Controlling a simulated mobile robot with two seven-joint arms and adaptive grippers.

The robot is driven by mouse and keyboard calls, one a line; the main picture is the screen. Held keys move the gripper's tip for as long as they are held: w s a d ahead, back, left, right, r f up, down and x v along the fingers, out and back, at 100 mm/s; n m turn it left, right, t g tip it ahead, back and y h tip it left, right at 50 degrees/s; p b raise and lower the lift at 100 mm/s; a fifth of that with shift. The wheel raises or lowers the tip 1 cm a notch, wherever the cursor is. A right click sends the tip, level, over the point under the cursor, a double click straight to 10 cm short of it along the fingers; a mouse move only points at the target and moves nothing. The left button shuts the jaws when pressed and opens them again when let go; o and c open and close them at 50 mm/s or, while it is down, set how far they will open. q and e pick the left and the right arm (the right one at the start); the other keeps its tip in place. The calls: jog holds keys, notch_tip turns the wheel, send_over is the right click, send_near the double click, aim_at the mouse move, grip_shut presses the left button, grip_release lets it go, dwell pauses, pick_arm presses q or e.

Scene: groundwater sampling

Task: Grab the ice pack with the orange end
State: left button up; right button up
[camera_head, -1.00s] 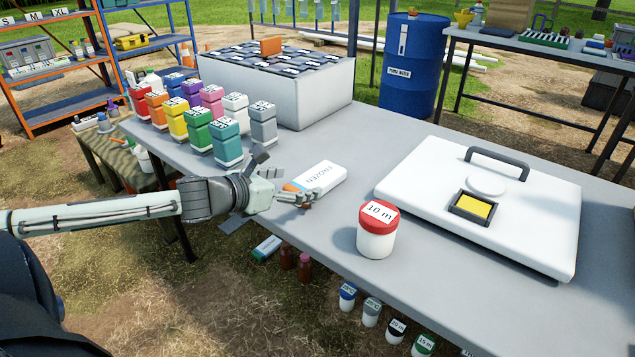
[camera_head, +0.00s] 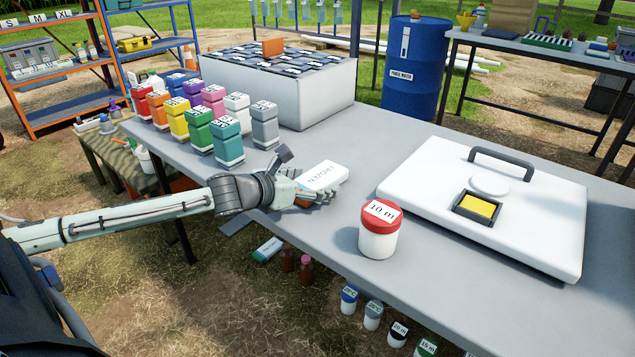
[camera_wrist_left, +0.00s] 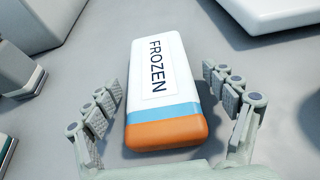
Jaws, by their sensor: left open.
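The ice pack (camera_head: 322,177) is a white block labelled FROZEN, lying flat on the grey table. In the left wrist view the ice pack (camera_wrist_left: 158,85) shows a blue band and an orange end facing my palm. My left gripper (camera_head: 318,192) is at table level at the orange end, which it mostly hides in the head view. In the left wrist view my left gripper (camera_wrist_left: 168,95) is open, with its fingers apart on both sides of the pack and gaps visible between. My right gripper is not in view.
A jar with a red lid marked 10 m (camera_head: 379,230) stands to the right of the pack. A white lid with a handle (camera_head: 440,200) lies farther right. Several coloured bottles (camera_head: 228,142) and a large white box (camera_head: 325,95) stand behind. The table's front edge is close below my left wrist.

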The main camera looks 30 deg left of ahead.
pick_arm(q)
jog(key=c, duration=1.5)
jog(key=shift+r, duration=0.15)
